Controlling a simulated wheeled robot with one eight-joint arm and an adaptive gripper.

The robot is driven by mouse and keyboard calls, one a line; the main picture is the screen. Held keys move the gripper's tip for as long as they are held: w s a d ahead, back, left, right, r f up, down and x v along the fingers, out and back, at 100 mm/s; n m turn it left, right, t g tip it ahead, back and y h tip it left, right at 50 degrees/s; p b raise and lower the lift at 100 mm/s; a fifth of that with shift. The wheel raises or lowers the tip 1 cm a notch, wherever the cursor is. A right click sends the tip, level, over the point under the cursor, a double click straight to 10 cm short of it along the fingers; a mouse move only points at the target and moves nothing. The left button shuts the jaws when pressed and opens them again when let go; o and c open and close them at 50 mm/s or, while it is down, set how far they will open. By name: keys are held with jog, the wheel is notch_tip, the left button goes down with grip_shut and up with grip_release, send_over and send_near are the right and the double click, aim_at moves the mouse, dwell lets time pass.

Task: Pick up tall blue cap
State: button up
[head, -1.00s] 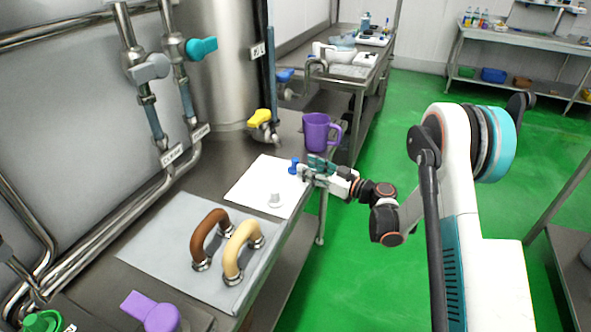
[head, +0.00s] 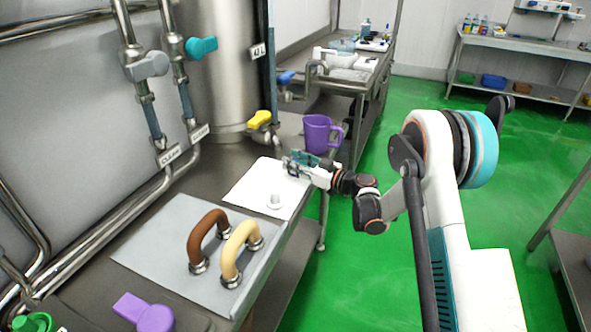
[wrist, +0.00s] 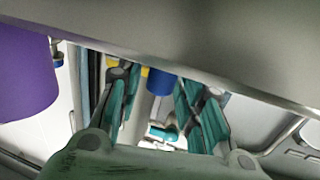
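The tall blue cap (wrist: 160,81) shows in the wrist view between the two teal fingers of my gripper (wrist: 158,105), its lower part cut off by the fingers and background. The wrist picture appears upside down, with the counter along its top. The fingers are open, one on each side of the cap, with a gap on the left; whether the right finger touches it I cannot tell. In the head view my gripper (head: 294,163) is low over the far right part of the white mat (head: 244,190), and it hides the cap.
A purple jug (head: 318,134) stands close behind my gripper and also shows in the wrist view (wrist: 25,72). A small white cap (head: 274,201) is on the mat nearer me. Brown (head: 205,236) and cream (head: 238,250) handles stand on a grey mat. A yellow valve handle (head: 259,119) is behind.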

grip_shut()
jog(key=shift+r, duration=0.1)
